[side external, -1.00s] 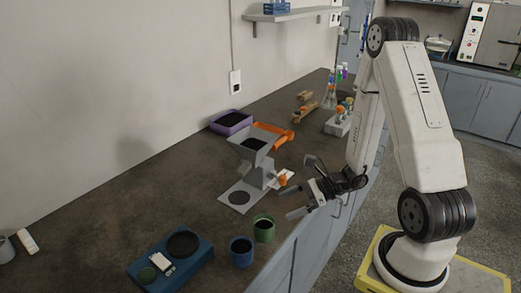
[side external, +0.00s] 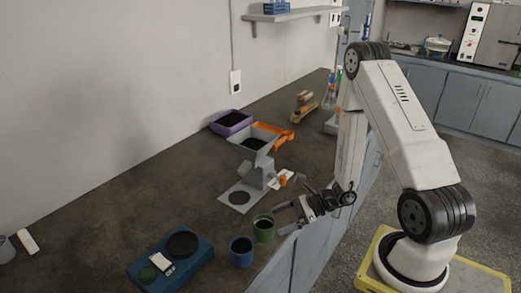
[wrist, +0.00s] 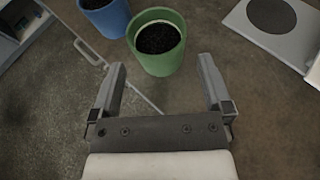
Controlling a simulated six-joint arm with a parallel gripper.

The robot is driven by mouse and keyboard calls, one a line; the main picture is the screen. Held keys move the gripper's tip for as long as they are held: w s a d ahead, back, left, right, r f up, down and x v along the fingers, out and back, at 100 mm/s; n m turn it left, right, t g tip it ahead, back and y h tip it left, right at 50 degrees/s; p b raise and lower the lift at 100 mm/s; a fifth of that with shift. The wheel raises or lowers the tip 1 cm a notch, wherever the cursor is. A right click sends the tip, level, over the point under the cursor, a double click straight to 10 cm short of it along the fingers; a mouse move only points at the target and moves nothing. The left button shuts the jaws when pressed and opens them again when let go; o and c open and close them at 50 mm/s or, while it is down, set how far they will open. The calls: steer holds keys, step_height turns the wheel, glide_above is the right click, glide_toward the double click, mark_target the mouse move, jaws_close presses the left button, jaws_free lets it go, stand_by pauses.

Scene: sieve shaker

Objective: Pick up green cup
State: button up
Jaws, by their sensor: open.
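The green cup (side external: 264,229) stands upright near the front edge of the counter, with dark grainy material inside. In the wrist view the green cup (wrist: 157,46) is ahead of the fingers, a little left of the middle of the gap. My gripper (side external: 287,218) is just right of the cup in the side view, at the counter's edge. In the wrist view my gripper (wrist: 162,75) is open and empty, its two fingers spread apart. The cup does not appear to be between the fingertips.
A blue cup (side external: 241,252) stands close to the green cup, also in the wrist view (wrist: 106,16). A blue scale (side external: 172,262) lies left of it. A grey hopper device (side external: 254,158) stands behind on its plate (side external: 239,197). The counter left of the plate is clear.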

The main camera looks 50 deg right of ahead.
mark_target(273, 224)
steer(key=shift+w+a+f, duration=0.1)
steer(key=shift+w+a, duration=0.1)
steer(key=shift+x, duration=2.6)
steer(key=shift+s, duration=0.1)
steer(key=c, duration=1.3)
steer(key=shift+r, duration=5)
